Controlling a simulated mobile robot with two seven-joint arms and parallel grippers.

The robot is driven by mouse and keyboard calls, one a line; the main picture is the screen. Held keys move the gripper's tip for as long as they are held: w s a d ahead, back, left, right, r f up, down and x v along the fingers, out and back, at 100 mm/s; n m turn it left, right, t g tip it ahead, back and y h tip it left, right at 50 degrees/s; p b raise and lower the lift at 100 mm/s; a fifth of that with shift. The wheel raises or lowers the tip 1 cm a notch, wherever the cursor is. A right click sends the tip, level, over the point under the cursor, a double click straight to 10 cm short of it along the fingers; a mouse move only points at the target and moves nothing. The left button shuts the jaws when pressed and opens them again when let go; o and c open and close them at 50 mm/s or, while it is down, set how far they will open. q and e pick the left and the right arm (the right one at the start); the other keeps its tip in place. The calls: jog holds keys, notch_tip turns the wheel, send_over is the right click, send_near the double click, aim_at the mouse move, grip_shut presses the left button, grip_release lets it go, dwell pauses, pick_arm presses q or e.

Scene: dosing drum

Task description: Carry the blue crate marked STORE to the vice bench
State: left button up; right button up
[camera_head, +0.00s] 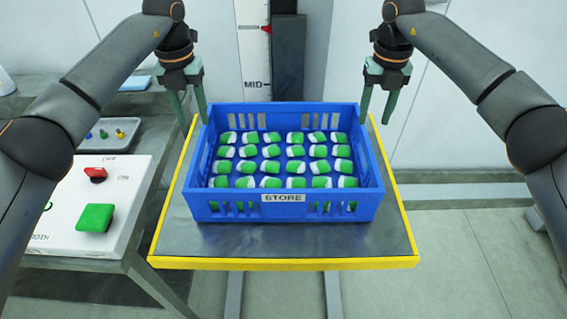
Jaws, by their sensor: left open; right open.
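The blue crate (320,209) marked STORE stands upright on a grey platform with a yellow edge (285,263). Rows of green and white pieces (295,152) fill its floor. My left gripper (190,112) is open and empty, fingers pointing down, at the crate's far left corner. My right gripper (377,112) is open and empty, fingers pointing down, at the far right corner. I cannot tell whether either gripper touches the crate. The vice bench cannot be made out in this view.
A bench at the left holds a white panel (70,240) with a red switch (95,174) and a green button (96,218). Behind the crate stands a column with a scale marked MID (255,84). The floor at the right (480,260) is clear.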

aim_at(206, 158)
pick_arm(q)
notch_tip(206, 158, down, 12)
jog(key=shift+w+f, duration=0.1)
jog(key=shift+f, duration=0.15)
pick_arm(e)
notch_tip(206, 158, down, 12)
jog(key=shift+w+f, duration=0.1)
jog(key=shift+f, duration=0.15)
pick_arm(q)
grip_shut()
pick_arm(e)
grip_shut()
pick_arm(q)
jog(key=shift+r, duration=0.1)
pick_arm(e)
jog(key=shift+r, duration=0.1)
dwell(0.4)
pick_arm(q)
jog(key=shift+w+r, duration=0.15)
pick_arm(e)
jog(key=shift+w+r, duration=0.15)
